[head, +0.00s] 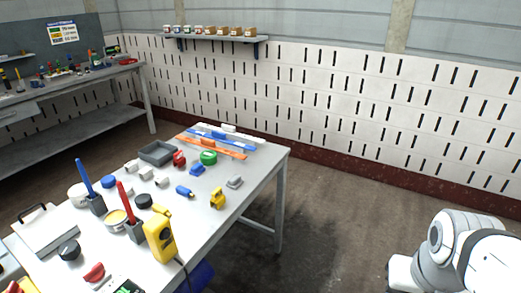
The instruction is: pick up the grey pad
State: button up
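A small light grey block-like piece (234,182) lies near the right edge of the white table (225,218). It looks like the grey pad, but it is too small to be sure. Nothing touches it, and bare table surrounds it. A yellow object (217,199) stands a little to its front left. White and grey links of my arm show at the bottom right, beyond the table and apart from it. My gripper is not in view.
A dark grey tray (156,153), a green tape roll (208,157) and long blue and orange levels (213,146) lie at the back. Red and blue upright tools, a yellow meter (160,238) and several small parts crowd the left. Floor right of the table is clear.

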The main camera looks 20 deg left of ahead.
aim_at(233, 183)
jog(key=u, duration=0.75)
jog(key=i, duration=1.4)
jog(key=u, duration=0.6)
jog(key=k, duration=0.9)
jog(key=u, duration=0.15)
jog(key=i, duration=0.95)
jog(key=z, duration=0.05)
